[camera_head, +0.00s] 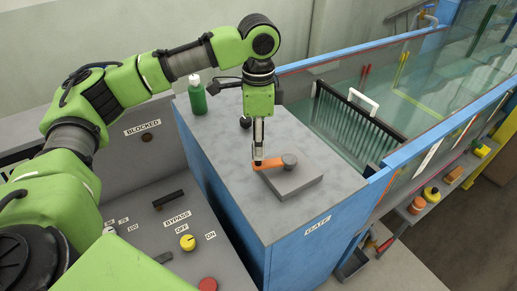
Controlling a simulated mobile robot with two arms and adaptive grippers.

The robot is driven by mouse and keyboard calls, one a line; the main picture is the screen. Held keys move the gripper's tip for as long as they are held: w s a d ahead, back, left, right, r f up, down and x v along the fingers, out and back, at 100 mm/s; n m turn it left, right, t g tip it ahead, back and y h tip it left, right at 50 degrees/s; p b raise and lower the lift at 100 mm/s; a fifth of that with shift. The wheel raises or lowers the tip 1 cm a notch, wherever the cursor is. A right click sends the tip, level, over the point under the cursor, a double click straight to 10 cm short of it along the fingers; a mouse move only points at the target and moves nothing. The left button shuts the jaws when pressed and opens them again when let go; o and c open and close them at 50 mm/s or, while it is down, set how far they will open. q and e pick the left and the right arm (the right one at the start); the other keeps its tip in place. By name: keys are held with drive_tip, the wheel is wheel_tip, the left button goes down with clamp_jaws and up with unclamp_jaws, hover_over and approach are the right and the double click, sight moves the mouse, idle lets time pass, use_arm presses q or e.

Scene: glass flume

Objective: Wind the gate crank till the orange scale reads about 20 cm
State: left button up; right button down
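The gate crank (269,165) has an orange arm on a grey hub, on a grey block on top of the blue cabinet with the GATE label (317,226). Its arm points left from the hub. My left gripper (257,158) points down at the crank arm's outer end. Its fingers are close together there and look shut on the crank's handle, which they mostly hide. A narrow orange-red strip (364,77) stands in the flume behind; I cannot tell whether it is the orange scale, and no reading is legible. My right gripper is not in view.
A green bottle (197,95) stands at the cabinet's back left. A lower grey panel (150,238) carries a yellow BYPASS knob (187,242) and a red button (208,284). The glass flume holds a dark slatted rack (350,125). A side shelf bears several small coloured items.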

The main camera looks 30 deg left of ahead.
use_arm(q)
wheel_tip(320, 180, up, 9)
drive_tip(key=shift+f, duration=0.2)
idle(0.6)
